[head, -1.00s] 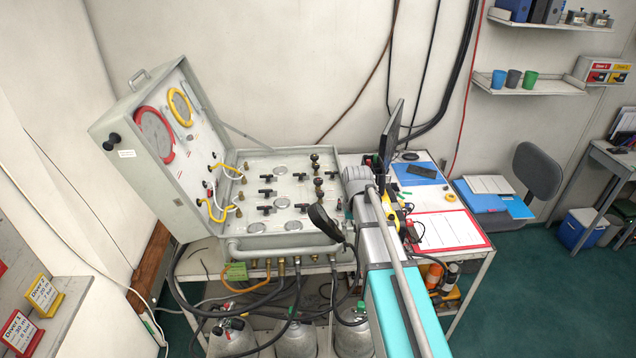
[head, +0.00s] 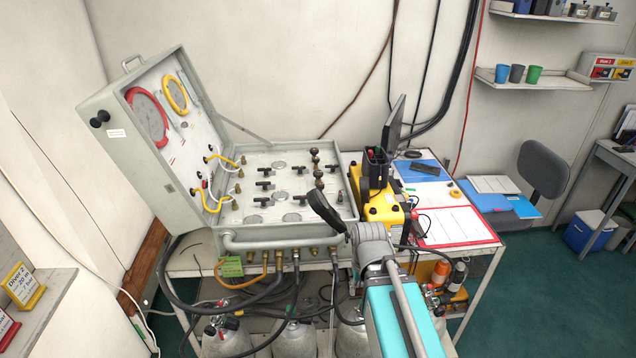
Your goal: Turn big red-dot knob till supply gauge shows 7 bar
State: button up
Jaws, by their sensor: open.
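The air panel (head: 270,206) lies in an open grey case on the bench. It carries several black T-handles and, toward its right side, a few black round knobs (head: 315,152). No red dot can be made out, so I cannot tell which knob is the big red-dot one. My gripper (head: 318,198) is a dark shape above the panel's front right corner, seen from behind. It is open and appears empty; its fingertips are hard to make out.
The case lid (head: 150,135) stands open at the left with red and yellow rings. A grey tube (head: 280,241) runs along the case front, with hoses below. A yellow box (head: 381,207) with a black device stands close right of the case.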

notch_tip(320, 180, down, 3)
jog(key=shift+s+r+b, duration=0.1)
jog(key=shift+s+b, duration=0.05)
jog(key=shift+b, duration=0.75)
jog(key=shift+o, duration=0.2)
jog(key=shift+s, duration=0.15)
